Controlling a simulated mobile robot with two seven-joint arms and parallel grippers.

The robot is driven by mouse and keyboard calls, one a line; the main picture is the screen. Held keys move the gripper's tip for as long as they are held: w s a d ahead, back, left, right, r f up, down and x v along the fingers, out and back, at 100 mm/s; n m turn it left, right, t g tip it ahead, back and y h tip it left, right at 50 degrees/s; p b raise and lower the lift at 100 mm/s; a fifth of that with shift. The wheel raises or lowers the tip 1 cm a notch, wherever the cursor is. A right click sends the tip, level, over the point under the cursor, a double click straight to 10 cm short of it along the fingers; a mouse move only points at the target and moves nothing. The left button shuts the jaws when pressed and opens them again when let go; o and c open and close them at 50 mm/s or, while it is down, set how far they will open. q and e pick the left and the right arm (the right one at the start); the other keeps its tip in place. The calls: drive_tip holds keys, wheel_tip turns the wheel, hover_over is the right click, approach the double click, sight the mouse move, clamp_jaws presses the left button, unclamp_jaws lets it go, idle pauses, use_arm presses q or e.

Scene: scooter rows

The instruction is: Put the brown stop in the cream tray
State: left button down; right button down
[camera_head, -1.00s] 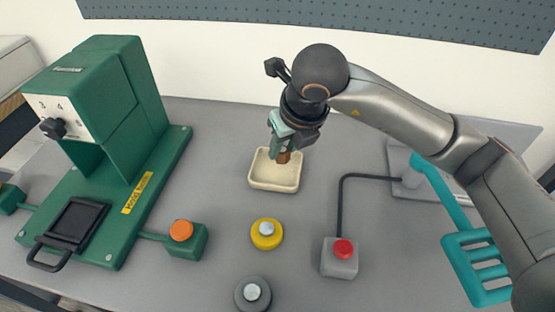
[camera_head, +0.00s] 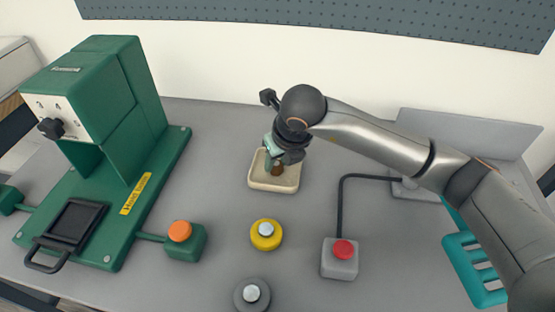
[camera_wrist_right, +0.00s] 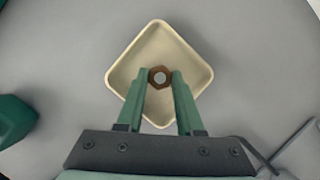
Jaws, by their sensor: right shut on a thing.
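The cream tray (camera_head: 273,186) lies on the grey table in the middle of the head view; it also shows in the right wrist view (camera_wrist_right: 198,52). My right gripper (camera_head: 275,165) points down over the tray. In the right wrist view its two green fingers (camera_wrist_right: 160,80) are shut on the brown stop (camera_wrist_right: 152,83), a small hexagonal piece with a pale round centre. The stop (camera_head: 278,170) is within the tray's outline; I cannot tell whether it touches the tray floor. My left gripper is not in view.
A green machine (camera_head: 105,110) with an orange button (camera_head: 180,232) stands at left. A yellow round piece (camera_head: 266,235), a grey round piece (camera_head: 252,294) and a grey box with a red button (camera_head: 341,257) are in front of the tray. A teal rack (camera_head: 476,268) lies at right.

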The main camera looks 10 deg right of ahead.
drive_tip(key=c, duration=0.5)
unclamp_jaws()
drive_tip(key=shift+f, duration=0.1)
drive_tip(key=shift+c, duration=0.2)
drive_tip(key=shift+r, duration=0.2)
drive_tip(key=p+v, duration=0.1)
drive_tip(key=v, duration=1.1)
